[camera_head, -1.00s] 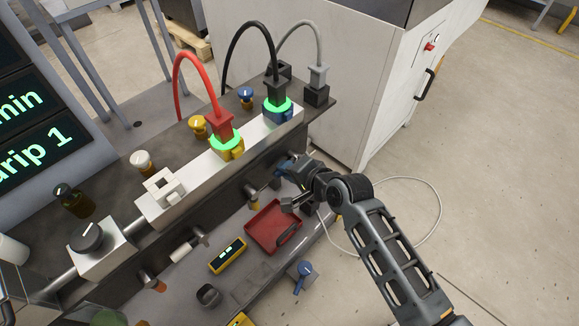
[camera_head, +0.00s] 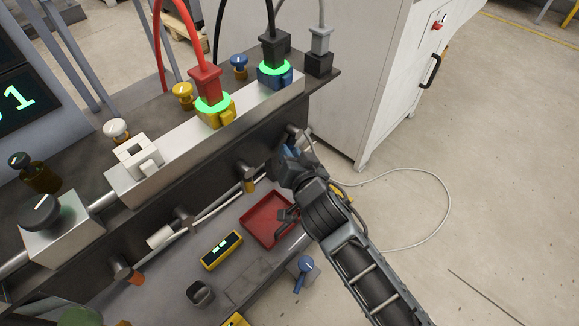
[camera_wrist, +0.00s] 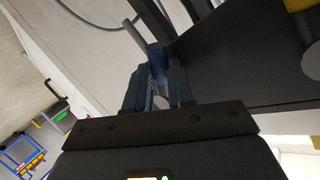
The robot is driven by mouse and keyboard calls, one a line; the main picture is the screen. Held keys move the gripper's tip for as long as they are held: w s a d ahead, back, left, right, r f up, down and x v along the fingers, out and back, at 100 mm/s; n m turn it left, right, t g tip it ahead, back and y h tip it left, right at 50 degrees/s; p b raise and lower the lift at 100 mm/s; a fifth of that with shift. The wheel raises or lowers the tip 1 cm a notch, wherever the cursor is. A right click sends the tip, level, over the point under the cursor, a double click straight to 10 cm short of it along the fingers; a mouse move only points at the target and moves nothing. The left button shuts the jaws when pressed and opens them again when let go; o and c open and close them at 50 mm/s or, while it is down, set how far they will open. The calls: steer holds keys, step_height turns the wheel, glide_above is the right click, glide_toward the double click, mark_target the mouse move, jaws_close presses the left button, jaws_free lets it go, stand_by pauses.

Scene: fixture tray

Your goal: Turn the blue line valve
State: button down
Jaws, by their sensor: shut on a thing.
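The blue line valve shows in the wrist view as a blue handle (camera_wrist: 157,55) between the fingertips. My gripper (camera_wrist: 155,82) is shut on this handle. In the head view my gripper (camera_head: 290,160) is at the right end of the bench front, below the blue socket (camera_head: 275,73) with the black plug. There my gripper and arm hide most of the valve, so its turn angle cannot be told.
A yellow valve handle (camera_head: 249,185) and a white one (camera_head: 160,237) are to the left along the bench front. Below are a red tray (camera_head: 268,220), a yellow meter (camera_head: 221,250) and a blue-handled lever (camera_head: 303,270). A white cabinet (camera_head: 365,80) stands behind; open floor is on the right.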

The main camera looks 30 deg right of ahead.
steer(key=n+t+b, duration=0.1)
steer(key=b, duration=0.4)
steer(key=d+f+n+t+h+b, duration=0.1)
steer(key=n+b, duration=0.1)
steer(key=b, duration=0.2)
steer(key=d+f+n+t+h+b, duration=0.1)
steer(key=b, duration=0.4)
steer(key=shift+w+n+b, duration=0.3)
steer(key=shift+n, duration=0.1)
steer(key=shift+d, duration=0.1)
steer(key=shift+r, duration=0.1)
steer(key=c, duration=1.2)
jaws_free()
steer(key=shift+c, duration=0.2)
steer(key=v, duration=0.7)
steer(key=shift+s+b, duration=0.35)
